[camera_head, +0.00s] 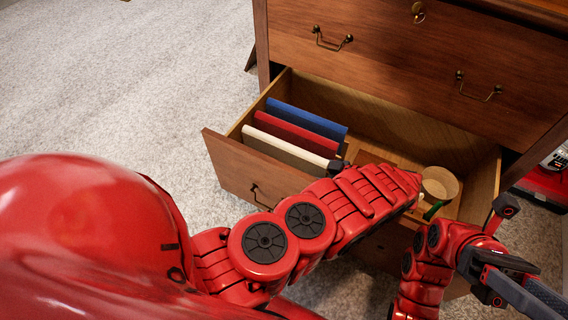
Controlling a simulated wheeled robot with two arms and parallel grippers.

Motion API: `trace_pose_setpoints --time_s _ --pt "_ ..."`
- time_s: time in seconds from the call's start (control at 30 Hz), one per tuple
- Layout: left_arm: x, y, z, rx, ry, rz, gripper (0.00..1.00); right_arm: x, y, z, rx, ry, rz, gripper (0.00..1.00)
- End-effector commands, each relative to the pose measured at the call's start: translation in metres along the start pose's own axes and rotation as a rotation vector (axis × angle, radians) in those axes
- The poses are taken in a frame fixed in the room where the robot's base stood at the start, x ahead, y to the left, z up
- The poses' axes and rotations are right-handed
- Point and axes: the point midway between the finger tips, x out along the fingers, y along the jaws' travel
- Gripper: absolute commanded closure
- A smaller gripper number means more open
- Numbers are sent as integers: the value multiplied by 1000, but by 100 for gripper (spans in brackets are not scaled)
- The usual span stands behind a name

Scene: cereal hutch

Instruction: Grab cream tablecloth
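The cream tablecloth (284,151) is a flat folded slab standing on edge in the open drawer, nearest the drawer front. A red cloth (297,134) and a blue cloth (307,119) stand behind it in a row. My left arm reaches over the drawer front. A dark part of my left gripper (335,167) shows at the right end of the cream tablecloth; my arm hides the rest, so its fingers and any contact are unclear. My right gripper (512,277) is at the lower right, outside the drawer and away from the cloths; its finger gap is unclear.
The wooden drawer (222,165) is pulled out from the dresser (400,50). A round wooden container (440,183) and a green item (434,210) are at the drawer's right side. Carpet (120,90) is clear at left. A red object (545,184) stands at far right.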

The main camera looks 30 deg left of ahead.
Motion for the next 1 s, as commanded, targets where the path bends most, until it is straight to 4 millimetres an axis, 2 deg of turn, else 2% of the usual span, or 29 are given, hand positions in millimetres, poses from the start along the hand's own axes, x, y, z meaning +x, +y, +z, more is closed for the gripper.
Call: trace_pose_setpoints --time_s 0.03,0.3,0.37,1.0 --pt "0 0 0 0 0 0 42 0 0 0 0 0 0 59" --pt "0 0 0 0 0 0 90 0 0 0 0 -1 -1 59" --pt "0 0 0 0 0 0 100 0 0 0 0 -1 -1 59" --pt "0 0 0 0 -1 0 100 0 0 0 0 -1 -1 59"
